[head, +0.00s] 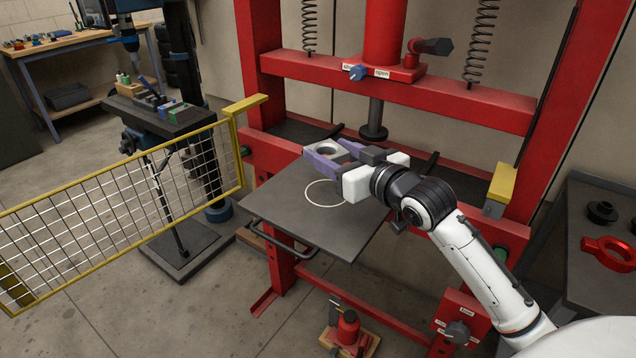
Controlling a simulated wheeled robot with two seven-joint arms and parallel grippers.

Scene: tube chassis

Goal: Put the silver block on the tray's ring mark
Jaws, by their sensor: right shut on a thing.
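My right gripper (332,154) reaches in from the lower right, its two purple fingers shut on the silver block (325,147). The block has a round dark opening in its top and partly shows between the fingers. It appears above the far part of the dark grey tray (285,215); I cannot tell how high. The tray has a front handle. A pale ring mark (309,190) is drawn on the tray, nearer to me than the block. The gripper body covers part of the ring's right side. My left gripper is not in view.
A red press frame (470,105) surrounds the tray, with a dark ram (374,130) hanging behind the gripper. A yellow-edged mesh guard (130,205) stands at left. A dark bench with a red ring-shaped part (608,252) is at right. A red bottle jack (348,328) sits below.

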